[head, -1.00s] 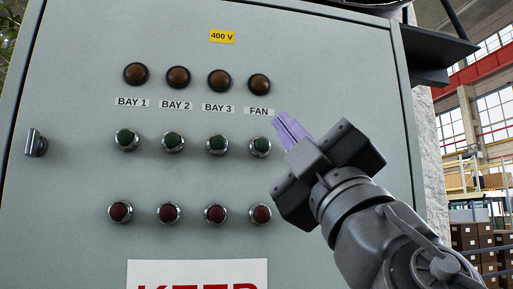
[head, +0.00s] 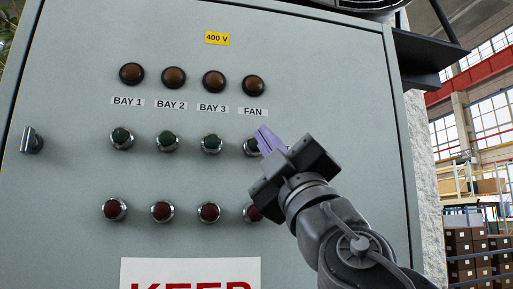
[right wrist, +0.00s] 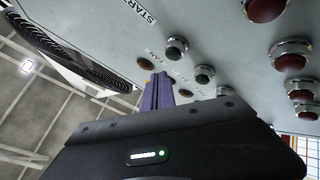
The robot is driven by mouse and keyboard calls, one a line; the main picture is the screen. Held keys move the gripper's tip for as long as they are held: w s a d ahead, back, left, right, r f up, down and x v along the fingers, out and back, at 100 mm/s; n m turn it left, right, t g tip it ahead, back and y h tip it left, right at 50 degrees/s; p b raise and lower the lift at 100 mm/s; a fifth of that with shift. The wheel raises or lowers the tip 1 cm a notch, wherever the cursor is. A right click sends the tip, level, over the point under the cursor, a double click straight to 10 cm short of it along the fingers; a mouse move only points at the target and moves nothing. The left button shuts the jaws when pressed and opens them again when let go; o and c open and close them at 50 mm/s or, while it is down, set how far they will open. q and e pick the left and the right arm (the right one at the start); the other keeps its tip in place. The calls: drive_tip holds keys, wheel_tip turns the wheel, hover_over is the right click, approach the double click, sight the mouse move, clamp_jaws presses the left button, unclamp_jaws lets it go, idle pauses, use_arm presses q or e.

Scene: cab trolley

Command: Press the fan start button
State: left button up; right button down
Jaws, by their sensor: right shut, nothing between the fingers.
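The grey control panel (head: 330,110) has a row of green buttons above a row of red ones. The green fan button (head: 249,147) is at the right end of the green row, below the FAN label (head: 252,112) and a dark amber lamp (head: 253,85). My right gripper (head: 264,140) is shut and empty, its purple fingertips overlapping the right part of this button. I cannot tell whether they touch it. The right wrist view shows the shut fingers (right wrist: 158,92) pointing toward the panel. My left gripper is not in view.
The green bay 3 button (head: 211,144) is just left of the fan button. The red button (head: 252,213) below it is partly hidden by my gripper. A door handle (head: 31,140) is at the left. A round black grille (right wrist: 75,50) shows in the right wrist view.

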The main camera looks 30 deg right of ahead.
drive_tip(key=shift+w+d, duration=0.2)
drive_tip(key=shift+w, duration=0.45)
drive_tip(key=shift+w+f+y+b, duration=0.1)
drive_tip(key=shift+w+y+b, duration=0.1)
drive_tip(key=shift+y+b, duration=0.15)
idle(1.3)
drive_tip(key=shift+w+d, duration=0.1)
drive_tip(key=shift+w, duration=0.15)
drive_tip(key=shift+w+d+b, duration=0.15)
drive_tip(key=shift+w+b, duration=0.2)
idle(0.8)
drive_tip(key=shift+s+a, duration=0.25)
drive_tip(key=shift+s, duration=0.5)
drive_tip(key=shift+s, duration=0.1)
drive_tip(key=s, duration=0.1)
drive_tip(key=s+a, duration=0.1)
drive_tip(key=s, duration=0.2)
drive_tip(key=shift+s+a, duration=0.3)
drive_tip(key=shift+a, duration=0.05)
